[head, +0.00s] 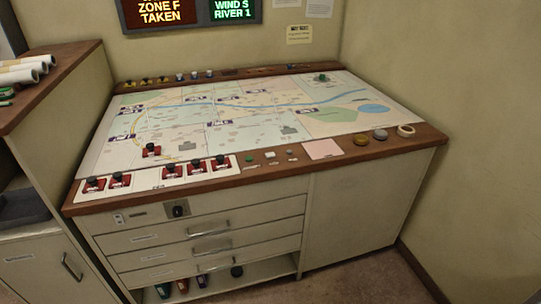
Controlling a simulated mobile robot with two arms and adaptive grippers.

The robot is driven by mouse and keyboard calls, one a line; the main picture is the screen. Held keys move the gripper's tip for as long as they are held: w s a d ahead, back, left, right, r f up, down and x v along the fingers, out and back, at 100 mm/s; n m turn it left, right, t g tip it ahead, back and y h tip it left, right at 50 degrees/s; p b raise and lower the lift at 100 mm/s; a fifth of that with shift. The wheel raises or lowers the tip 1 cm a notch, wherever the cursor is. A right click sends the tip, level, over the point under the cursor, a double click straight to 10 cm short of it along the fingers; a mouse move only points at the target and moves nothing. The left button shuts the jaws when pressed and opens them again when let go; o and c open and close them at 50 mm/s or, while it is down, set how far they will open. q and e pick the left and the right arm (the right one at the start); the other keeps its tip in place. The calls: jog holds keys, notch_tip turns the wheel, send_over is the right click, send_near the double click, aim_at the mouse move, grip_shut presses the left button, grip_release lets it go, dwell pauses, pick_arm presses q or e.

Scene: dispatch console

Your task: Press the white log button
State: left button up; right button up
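The dispatch console (340,152) stands ahead with a map on its top. On its wooden front edge is a short row of small buttons. A small white button (270,155) sits in that row, with a green button (249,158) to its left and a small grey item (290,153) to its right. Small labels lie below them, too small to read, so I cannot confirm which is the log button. Neither of my grippers is in view.
Several red blocks with black knobs (196,167) stand left of the buttons, with another on the map (151,150). A pink pad (322,149) and round items (380,134) lie to the right. A cabinet with paper rolls (22,73) stands at left. Floor at lower right is clear.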

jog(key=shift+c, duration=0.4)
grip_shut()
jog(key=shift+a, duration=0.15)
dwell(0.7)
